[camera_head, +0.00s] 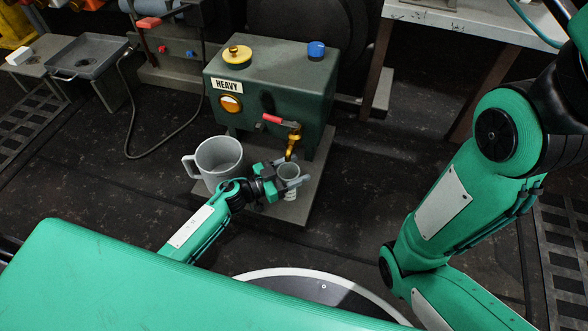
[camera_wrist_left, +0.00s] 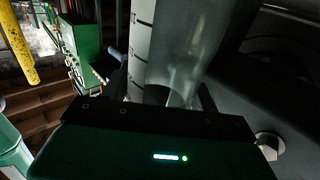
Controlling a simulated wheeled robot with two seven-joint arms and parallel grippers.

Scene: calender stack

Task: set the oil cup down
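The oil cup (camera_head: 289,173) is a small, pale grey cup under the brass tap of a dark green tank marked HEAVY. My left gripper (camera_head: 280,183) reaches it from the left, with its fingers around the cup wall. In the left wrist view the cup (camera_wrist_left: 172,50) fills the space between the fingers and shows dark marks on a white strip. The cup looks upright. I cannot tell whether its base touches the grey plate (camera_head: 300,212) below. My right arm is at the right in the head view, but its gripper is out of the picture.
The green tank (camera_head: 262,95) has a brass tap (camera_head: 291,147) with a red handle (camera_head: 271,119) close above the cup. A larger grey jug (camera_head: 219,160) stands just left of my gripper. A grey tray (camera_head: 88,55) is at the upper left. The floor right of the plate is clear.

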